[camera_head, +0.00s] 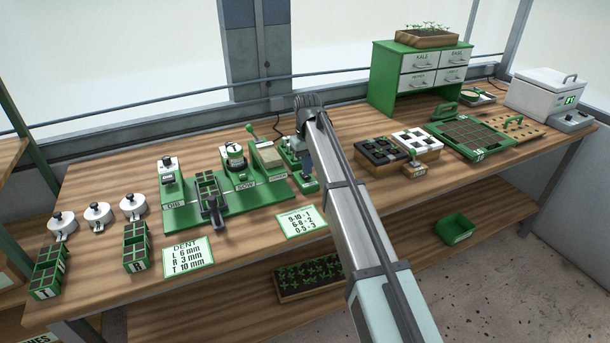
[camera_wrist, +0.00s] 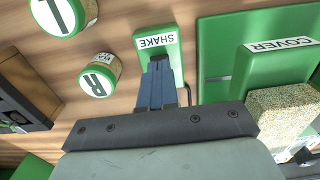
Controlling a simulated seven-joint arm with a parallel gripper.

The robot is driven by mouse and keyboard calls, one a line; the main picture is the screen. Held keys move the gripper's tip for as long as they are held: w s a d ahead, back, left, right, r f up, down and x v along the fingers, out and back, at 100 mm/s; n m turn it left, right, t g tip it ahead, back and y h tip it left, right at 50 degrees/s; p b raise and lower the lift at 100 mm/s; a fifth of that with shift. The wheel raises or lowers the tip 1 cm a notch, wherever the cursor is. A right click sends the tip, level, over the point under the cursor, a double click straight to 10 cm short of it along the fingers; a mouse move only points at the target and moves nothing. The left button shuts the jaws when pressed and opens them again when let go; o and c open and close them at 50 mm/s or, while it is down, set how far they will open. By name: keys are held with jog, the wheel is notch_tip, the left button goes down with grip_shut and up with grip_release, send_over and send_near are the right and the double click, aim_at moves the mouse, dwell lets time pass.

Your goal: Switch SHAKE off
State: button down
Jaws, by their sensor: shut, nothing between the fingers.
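The SHAKE switch box (camera_wrist: 178,58) is green with a white label and lies at the upper middle of the wrist view. My gripper (camera_wrist: 160,64) is shut and empty, with its blue fingers over the box just below the label. The fingers cover the middle of the box, so the switch itself and its position are hidden. I cannot tell whether the fingertips touch it.
The COVER station (camera_wrist: 228,52) stands close to the right of the fingers, with a grainy-filled hopper (camera_wrist: 283,112). A dark framed tray (camera_wrist: 22,105) is further left. Bare wood (camera_wrist: 115,22) lies between.

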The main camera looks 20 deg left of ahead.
aim_at(307, 177)
jog(key=shift+f, duration=1)
dwell(0.8)
jog(key=shift+r, duration=3.55)
